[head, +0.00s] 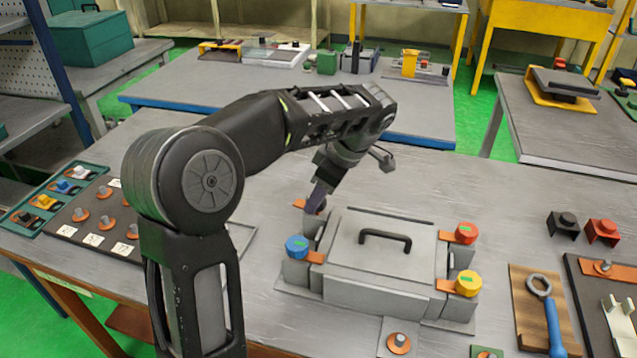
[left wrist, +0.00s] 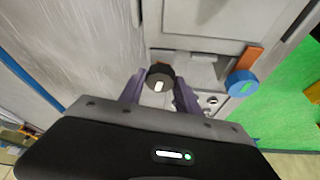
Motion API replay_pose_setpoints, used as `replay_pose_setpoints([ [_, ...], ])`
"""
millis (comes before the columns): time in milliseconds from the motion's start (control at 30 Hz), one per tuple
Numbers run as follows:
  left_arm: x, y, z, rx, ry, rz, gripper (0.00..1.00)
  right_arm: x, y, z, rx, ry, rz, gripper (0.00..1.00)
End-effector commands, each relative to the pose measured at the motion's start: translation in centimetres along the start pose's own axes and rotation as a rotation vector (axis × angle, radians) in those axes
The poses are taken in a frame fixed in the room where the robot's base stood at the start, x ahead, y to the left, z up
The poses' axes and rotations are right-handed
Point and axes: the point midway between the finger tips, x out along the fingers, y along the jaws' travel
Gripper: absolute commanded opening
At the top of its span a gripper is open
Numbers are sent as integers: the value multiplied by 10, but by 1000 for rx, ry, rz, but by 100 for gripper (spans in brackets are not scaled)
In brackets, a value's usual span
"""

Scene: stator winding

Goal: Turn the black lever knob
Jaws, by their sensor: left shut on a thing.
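The black lever knob (left wrist: 160,78) shows in the left wrist view, at the corner of the grey box fixture (head: 378,285). It has a white mark on its side. My left gripper (left wrist: 160,88) has its two purple fingers on either side of the knob and is shut on it. In the head view my left gripper (head: 317,197) reaches down at the back left corner of the fixture, and the knob is hidden there. An orange tab sticks out beside the gripper. My right gripper is not in view.
The fixture also carries a blue knob (head: 297,246), a red knob (head: 466,233) and a yellow knob (head: 468,283), with a black handle (head: 385,238) on its lid. A wrench (head: 545,310) lies to the right. A parts board (head: 95,218) lies to the left.

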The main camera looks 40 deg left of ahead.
Motion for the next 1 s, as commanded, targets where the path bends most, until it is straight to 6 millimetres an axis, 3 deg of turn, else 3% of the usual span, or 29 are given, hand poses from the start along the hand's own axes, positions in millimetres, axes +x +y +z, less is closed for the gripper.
replay_pose_setpoints([
  [233,2,-2,2,-97,-3,-55,0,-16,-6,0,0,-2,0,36],
  [767,5,-2,3,-123,-3,-66,0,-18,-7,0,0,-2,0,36],
  [800,5,-2,3,-123,-3,-65,43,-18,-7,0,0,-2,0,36],
  [1000,3,-1,1,-124,-2,-59,59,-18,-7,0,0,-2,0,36],
])
